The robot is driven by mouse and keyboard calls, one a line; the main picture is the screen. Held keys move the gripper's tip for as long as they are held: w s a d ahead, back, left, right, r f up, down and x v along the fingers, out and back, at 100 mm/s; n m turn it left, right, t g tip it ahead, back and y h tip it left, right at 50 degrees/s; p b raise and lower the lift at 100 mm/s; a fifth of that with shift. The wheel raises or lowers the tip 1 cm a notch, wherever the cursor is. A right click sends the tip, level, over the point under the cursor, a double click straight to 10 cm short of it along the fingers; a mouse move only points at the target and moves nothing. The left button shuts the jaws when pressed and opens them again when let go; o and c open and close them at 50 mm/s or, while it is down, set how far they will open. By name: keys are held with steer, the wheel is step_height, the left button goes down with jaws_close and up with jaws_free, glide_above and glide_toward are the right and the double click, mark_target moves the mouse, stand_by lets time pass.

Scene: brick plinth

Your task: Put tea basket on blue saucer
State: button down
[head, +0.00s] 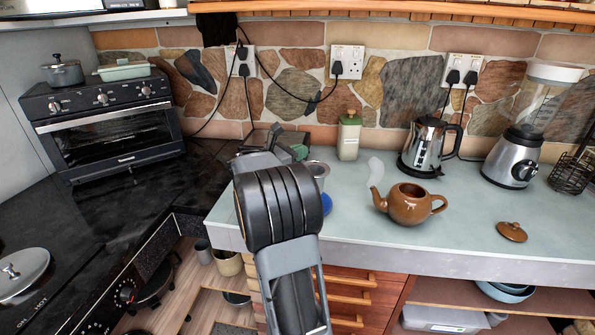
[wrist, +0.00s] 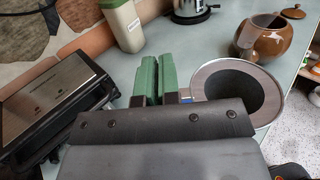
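The tea basket (head: 318,170) is a grey metal cup, partly hidden behind my arm in the head view. In the wrist view the tea basket (wrist: 199,94) shows a wide rim and dark inside, just right of my fingers. The blue saucer (head: 326,204) shows as a sliver below the basket, mostly hidden by my arm; I cannot tell whether the two touch. My gripper (wrist: 158,80) has green fingers close together with a narrow gap. My gripper (head: 300,152) is at the basket's left in the head view.
A brown teapot (head: 408,205) stands right of the basket, its lid (head: 511,231) farther right. A green-topped canister (head: 349,136), a kettle (head: 430,147) and a blender (head: 515,155) stand along the wall. A dark grill appliance (wrist: 55,100) is left of my fingers.

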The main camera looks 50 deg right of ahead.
steer(key=shift+w+d+f, duration=0.45)
steer(key=shift+w+f, duration=0.1)
steer(key=shift+f, duration=0.85)
steer(key=shift+w+d+f, duration=0.4)
steer(key=shift+w+f, duration=0.2)
steer(key=shift+f, duration=0.85)
steer(key=shift+w+d+f, duration=0.45)
steer(key=shift+w+f, duration=0.1)
steer(key=shift+f, duration=1)
steer(key=c, duration=1.8)
jaws_free()
steer(key=o, duration=0.5)
steer(key=shift+c, duration=0.2)
